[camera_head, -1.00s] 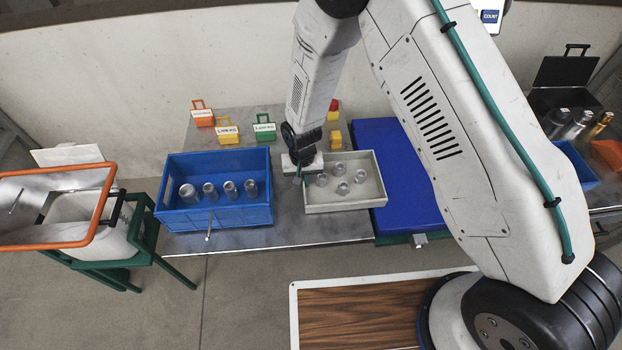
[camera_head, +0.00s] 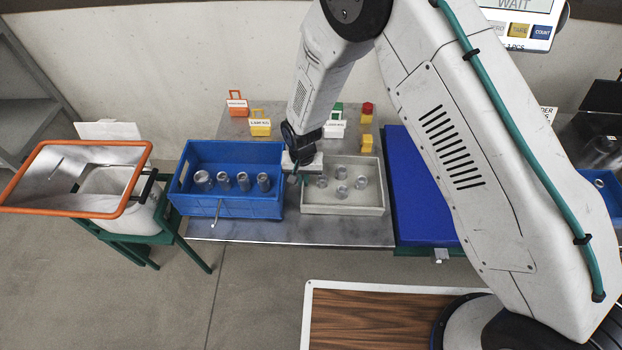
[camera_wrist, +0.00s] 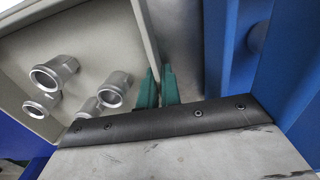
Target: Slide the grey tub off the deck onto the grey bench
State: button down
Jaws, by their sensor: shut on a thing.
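The grey tub (camera_head: 340,211) holds several metal castings (camera_head: 341,191). In the head view it sits on the grey bench (camera_head: 290,232), its right side close beside the blue-topped deck (camera_head: 422,195). Whether its right edge still touches the deck is hard to tell. My gripper (camera_head: 299,176) is at the tub's left wall. In the wrist view my gripper's green fingertips (camera_wrist: 159,84) are shut on that wall (camera_wrist: 146,35), one on each side. The tub looks level. Its underside is hidden.
A blue crate (camera_head: 225,207) with several metal cylinders stands just left of the tub, across a narrow gap. An orange-rimmed hopper (camera_head: 140,185) is at far left. The bench front is clear.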

jog(key=shift+a, duration=1.1)
jog(key=c, duration=1.5)
grip_release()
jog(key=shift+r, duration=0.1)
notch_tip(320, 180, up, 8)
jog(key=shift+f, duration=0.2)
